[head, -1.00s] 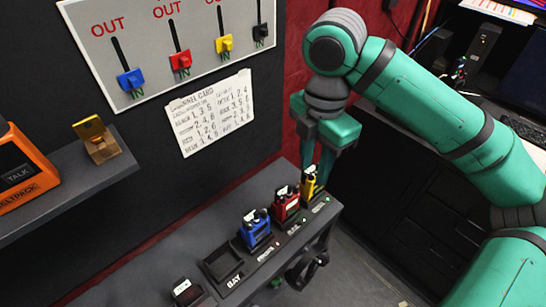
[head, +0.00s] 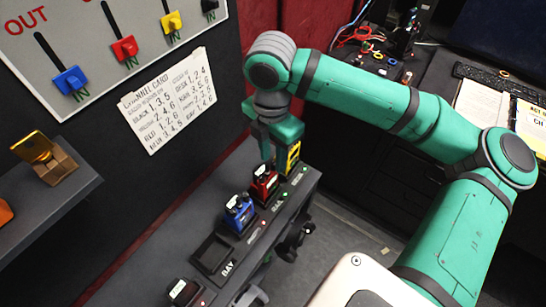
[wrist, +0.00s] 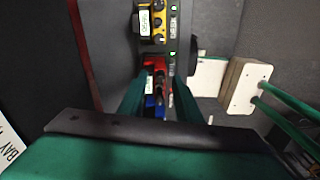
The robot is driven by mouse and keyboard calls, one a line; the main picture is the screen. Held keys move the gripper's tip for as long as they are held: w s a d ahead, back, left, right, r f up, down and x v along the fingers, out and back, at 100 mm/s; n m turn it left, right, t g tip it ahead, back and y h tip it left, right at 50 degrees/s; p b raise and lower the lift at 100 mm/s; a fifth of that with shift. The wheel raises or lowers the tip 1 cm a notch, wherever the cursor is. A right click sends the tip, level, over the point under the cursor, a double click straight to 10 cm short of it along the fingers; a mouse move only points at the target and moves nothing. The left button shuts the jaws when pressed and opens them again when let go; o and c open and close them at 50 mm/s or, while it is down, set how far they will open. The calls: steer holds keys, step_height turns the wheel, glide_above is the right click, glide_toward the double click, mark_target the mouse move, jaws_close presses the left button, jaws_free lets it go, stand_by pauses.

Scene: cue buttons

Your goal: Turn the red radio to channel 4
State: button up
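The red radio (head: 264,186) stands in the dark charging rack (head: 215,250), between the blue radio (head: 239,212) and the yellow radio (head: 293,157). My gripper (head: 275,153) points down just above the red radio, partly in front of the yellow one. In the wrist view, the two green fingers (wrist: 159,78) are apart, with the red radio (wrist: 154,64) showing between and beyond them. No contact with it is visible. The red radio's knobs are too small to read. A white channel card (head: 168,98) hangs on the dark wall; its handwriting is only partly legible.
The yellow radio also shows in the wrist view (wrist: 160,22), close past the fingers. A panel (head: 100,50) with coloured sliders is on the wall. A shelf with an orange-brown stand (head: 45,165) is at left. A desk with a keyboard (head: 500,83) is at right.

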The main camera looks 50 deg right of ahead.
steer(key=shift+f, duration=0.6)
jaws_close()
steer(key=shift+m, duration=0.8)
jaws_free()
steer(key=shift+r, duration=0.1)
